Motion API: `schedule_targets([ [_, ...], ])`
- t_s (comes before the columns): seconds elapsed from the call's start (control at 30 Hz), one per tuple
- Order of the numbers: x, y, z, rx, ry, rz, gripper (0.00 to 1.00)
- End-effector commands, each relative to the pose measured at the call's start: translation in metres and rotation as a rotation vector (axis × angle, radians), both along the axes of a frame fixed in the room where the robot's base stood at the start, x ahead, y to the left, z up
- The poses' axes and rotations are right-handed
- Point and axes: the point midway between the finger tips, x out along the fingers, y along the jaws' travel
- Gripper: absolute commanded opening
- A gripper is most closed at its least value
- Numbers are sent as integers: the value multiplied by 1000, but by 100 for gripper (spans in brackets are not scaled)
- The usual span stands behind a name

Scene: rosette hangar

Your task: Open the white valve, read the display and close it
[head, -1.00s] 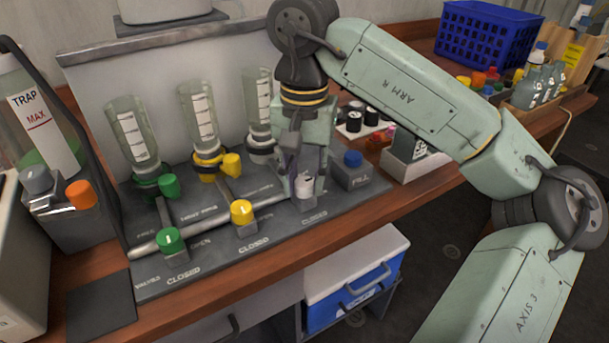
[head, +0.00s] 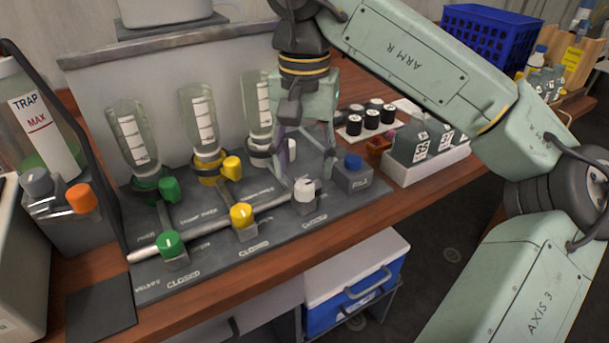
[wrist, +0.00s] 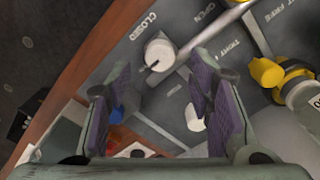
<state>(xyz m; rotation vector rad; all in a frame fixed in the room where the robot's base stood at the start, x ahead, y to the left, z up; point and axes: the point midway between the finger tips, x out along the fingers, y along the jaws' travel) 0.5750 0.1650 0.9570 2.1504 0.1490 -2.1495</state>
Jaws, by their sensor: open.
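The white valve (head: 304,189) is the right-hand knob in the front row of the grey panel. It also shows in the wrist view (wrist: 159,54), with a dark mark on its edge, near the CLOSED and OPEN labels. I cannot tell its exact setting. My gripper (head: 303,168) is open and empty, just above and behind the valve, apart from it. In the wrist view the spread purple-padded fingers (wrist: 162,85) lie below the knob. A second white part (wrist: 195,117) shows between the fingers. I cannot make out a readable display.
Yellow (head: 241,215) and green (head: 170,243) knobs stand left of the white valve. A blue-knobbed box (head: 353,172) is close on its right. Upturned bottles (head: 200,118) stand behind. A tray of grey bottles (head: 428,165) is further right.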

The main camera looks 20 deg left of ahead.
Motion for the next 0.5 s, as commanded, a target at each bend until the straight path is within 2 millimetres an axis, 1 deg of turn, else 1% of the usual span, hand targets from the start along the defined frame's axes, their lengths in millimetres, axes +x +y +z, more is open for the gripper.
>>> schedule_targets([
  [0.03, 0, 0, 13, -1, -5, -4, 48],
  [0.2, 1, 0, 47, -1, -4, -4, 48],
  [0.33, 0, 0, 65, -1, -2, -3, 48],
  [0.5, 0, 0, 76, 0, -1, -1, 48],
])
